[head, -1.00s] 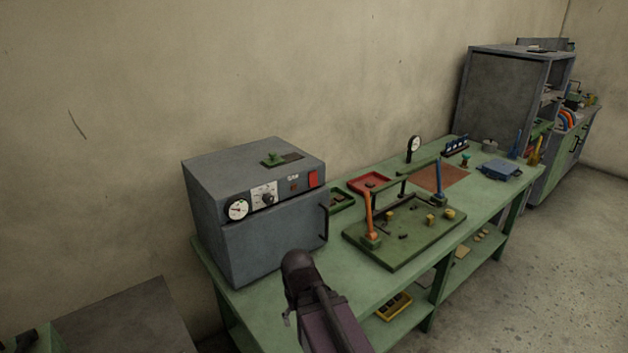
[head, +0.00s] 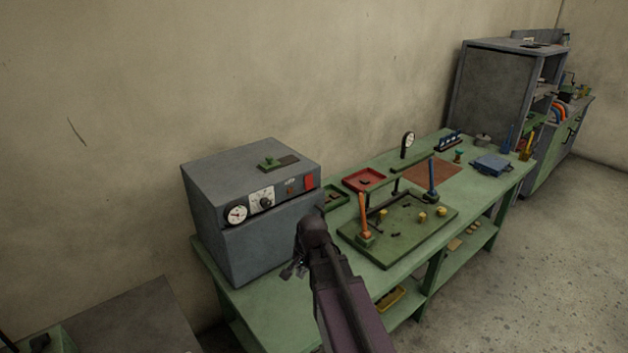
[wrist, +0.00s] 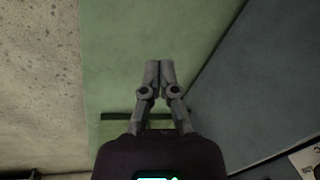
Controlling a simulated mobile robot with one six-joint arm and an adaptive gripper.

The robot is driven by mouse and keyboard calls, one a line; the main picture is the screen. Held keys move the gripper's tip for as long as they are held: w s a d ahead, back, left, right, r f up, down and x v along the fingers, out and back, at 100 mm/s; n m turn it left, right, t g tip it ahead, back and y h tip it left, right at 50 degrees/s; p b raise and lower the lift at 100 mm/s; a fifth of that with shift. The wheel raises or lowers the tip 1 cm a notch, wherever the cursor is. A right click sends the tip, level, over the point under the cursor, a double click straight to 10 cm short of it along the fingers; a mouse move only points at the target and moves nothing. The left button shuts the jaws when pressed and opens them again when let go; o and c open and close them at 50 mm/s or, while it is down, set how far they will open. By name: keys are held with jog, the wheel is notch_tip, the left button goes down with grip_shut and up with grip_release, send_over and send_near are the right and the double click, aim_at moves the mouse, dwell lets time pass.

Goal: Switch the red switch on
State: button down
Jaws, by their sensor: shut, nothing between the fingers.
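The red switch (head: 309,182) is a small red rectangle at the right end of the grey oven's upper front panel. Whether it is on or off is too small to tell. The grey oven (head: 262,238) stands at the left end of the green bench. My gripper (head: 290,272) is in front of the oven's lower right front, below the switch and apart from it. In the wrist view its fingertips (wrist: 158,70) are together with nothing between them. The oven's face is along the right of that view; the switch does not show there.
The green bench (head: 262,297) runs back to the right. A green board (head: 385,250) with orange and blue levers lies right of the oven, and a red tray (head: 364,180) behind it. The oven panel also has a gauge (head: 237,215) and a knob (head: 266,203).

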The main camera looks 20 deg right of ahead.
aim_at(309, 182)
jog(key=w+d+r+m+t+y+p, duration=0.1)
jog(key=w+d+r+m+t+p, duration=0.4)
jog(key=w+d+r+m+p, duration=0.9)
notch_tip(309, 182, up, 5)
jog(key=w+d+m, duration=0.2)
jog(key=d+m, duration=0.1)
jog(key=m, duration=0.5)
jog(key=shift+w+f, duration=0.1)
jog(key=shift+f, duration=0.15)
jog(key=shift+w+a+f+b, duration=0.55)
jog(key=shift+w+f+b, duration=0.8)
jog(key=shift+w, duration=0.25)
jog(key=shift+w+a+f+b, duration=0.5)
jog(key=shift+w+f+b, duration=0.8)
jog(key=shift+w, duration=0.25)
jog(key=shift+w+a+f+b, duration=0.55)
jog(key=shift+w+f+b, duration=0.75)
jog(key=shift+w, duration=0.3)
